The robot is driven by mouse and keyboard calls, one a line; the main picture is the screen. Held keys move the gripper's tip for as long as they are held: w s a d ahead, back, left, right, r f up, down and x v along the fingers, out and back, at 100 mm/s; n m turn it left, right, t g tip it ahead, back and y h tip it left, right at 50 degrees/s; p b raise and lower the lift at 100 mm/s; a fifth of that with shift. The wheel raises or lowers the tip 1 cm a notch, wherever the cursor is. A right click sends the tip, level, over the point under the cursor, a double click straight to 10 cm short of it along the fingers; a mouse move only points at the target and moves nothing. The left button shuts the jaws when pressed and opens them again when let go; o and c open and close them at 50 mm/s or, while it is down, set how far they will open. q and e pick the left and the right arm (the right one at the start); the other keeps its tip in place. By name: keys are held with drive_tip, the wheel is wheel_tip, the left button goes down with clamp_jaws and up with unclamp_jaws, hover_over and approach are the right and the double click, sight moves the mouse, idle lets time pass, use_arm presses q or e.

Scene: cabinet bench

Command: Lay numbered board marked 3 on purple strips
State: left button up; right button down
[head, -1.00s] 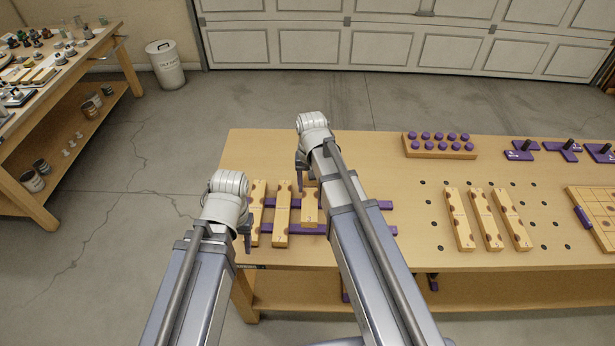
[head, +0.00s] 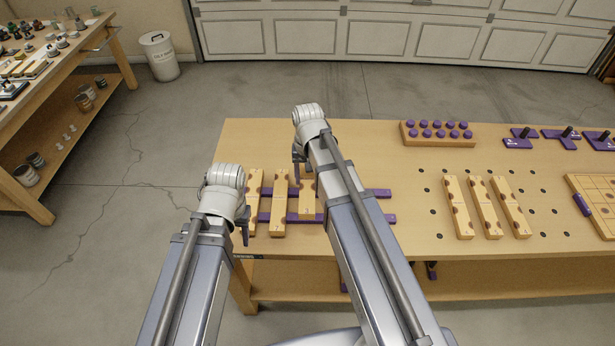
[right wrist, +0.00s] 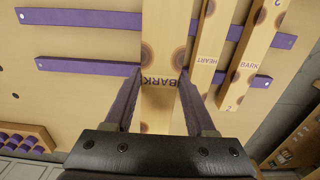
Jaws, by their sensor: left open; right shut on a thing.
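My right gripper (right wrist: 163,95) is shut on a pale wooden board (right wrist: 158,122) with dark round notches and the word BARK. In the head view this board (head: 307,197) lies across the purple strips (head: 375,218), right of two other boards. Its number cannot be read, and I cannot tell whether it touches the strips. Two boards, the left one (head: 253,205) and the middle one (head: 279,208), rest across the strips. In the right wrist view one is marked HEART (right wrist: 207,62) and one BARK and 2 (right wrist: 240,80). My left gripper (head: 245,228) is open and empty beside the left board's near end.
Three more boards (head: 484,207) lie on the perforated bench top to the right. A wooden block with purple knobs (head: 438,138) stands behind them. Purple plates with posts (head: 520,139) and a wooden tray (head: 598,195) are at the right. The strips' right ends are bare.

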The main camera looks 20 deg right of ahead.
drive_tip(key=shift+f, duration=0.1)
wheel_tip(320, 180, down, 7)
drive_tip(key=b, duration=0.7)
drive_tip(key=shift+f, duration=0.1)
drive_tip(key=shift+f+b, duration=0.55)
drive_tip(key=shift+b, duration=0.15)
idle(1.5)
drive_tip(key=shift+f+b, duration=0.3)
drive_tip(key=shift+b, duration=0.05)
drive_tip(key=shift+f, duration=0.2)
idle(0.9)
drive_tip(key=shift+c, duration=0.7)
unclamp_jaws()
drive_tip(key=shift+r, duration=0.1)
